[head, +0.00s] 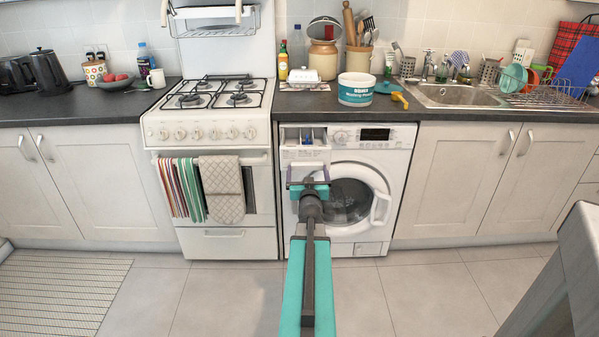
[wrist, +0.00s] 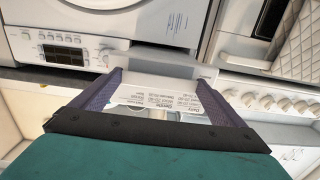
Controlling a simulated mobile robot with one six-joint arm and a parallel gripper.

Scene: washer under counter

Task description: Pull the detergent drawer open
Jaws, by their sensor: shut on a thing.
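The white washing machine (head: 400,150) stands under the counter. Its detergent drawer (head: 306,155) is at the machine's top left and sticks out from the front, with its compartments, one blue inside, visible from above. My gripper (head: 308,178) is at the drawer's front, its two purple fingers on either side of it. In the wrist view my gripper (wrist: 160,82) is shut on the drawer front (wrist: 158,92), where printed labels show between the fingers. The exact contact at the fingertips is partly hidden.
The washer's round door (head: 350,200) is shut, to the right of my arm. The white stove (head: 215,130) with hanging towels stands close on the left. The tiled floor in front is clear.

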